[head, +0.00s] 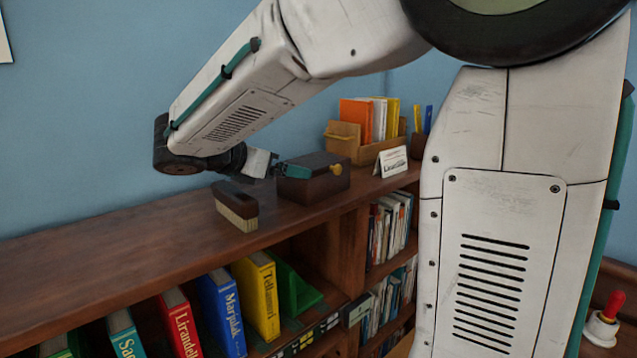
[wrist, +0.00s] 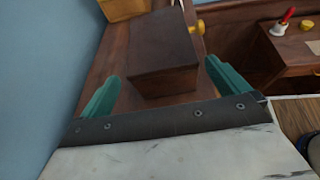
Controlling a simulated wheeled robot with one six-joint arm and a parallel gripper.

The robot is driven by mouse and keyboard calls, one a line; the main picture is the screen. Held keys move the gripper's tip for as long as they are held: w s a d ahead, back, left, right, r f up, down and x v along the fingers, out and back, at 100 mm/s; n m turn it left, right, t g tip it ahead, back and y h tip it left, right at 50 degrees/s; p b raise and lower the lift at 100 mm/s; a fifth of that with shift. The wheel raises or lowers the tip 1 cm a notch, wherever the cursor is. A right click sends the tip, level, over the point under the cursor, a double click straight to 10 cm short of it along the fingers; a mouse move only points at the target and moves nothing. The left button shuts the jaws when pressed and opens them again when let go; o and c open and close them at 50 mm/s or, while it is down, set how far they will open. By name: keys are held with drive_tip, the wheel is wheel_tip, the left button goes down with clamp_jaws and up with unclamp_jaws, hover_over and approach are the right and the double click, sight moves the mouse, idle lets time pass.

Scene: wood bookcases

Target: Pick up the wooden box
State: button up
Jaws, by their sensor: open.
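The wooden box (head: 318,186) is dark brown with a yellow knob on one side. It stands on top of the bookcase. In the wrist view the box (wrist: 162,52) lies ahead of my gripper (wrist: 160,88), with its near end between or just beyond the two teal fingertips. In the head view my gripper (head: 290,171) is at the box's left side, and one teal finger shows in front of the box. The fingers are open and wide apart, with visible gaps beside the box. The far finger is hidden in the head view.
A brush (head: 236,207) stands left of the box on the bookcase top (head: 110,238). Behind the box are a small card (head: 391,161) and a light wooden organiser (head: 343,142) with books. Books fill the shelves below. The blue wall is close behind.

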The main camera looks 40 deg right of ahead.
sight(314, 179)
drive_tip(key=x, duration=0.8)
drive_tip(key=shift+d, duration=0.2)
drive_tip(key=c, duration=0.9)
drive_tip(key=shift+r, duration=0.1)
drive_tip(key=shift+c, duration=0.9)
drive_tip(key=shift+r, duration=0.1)
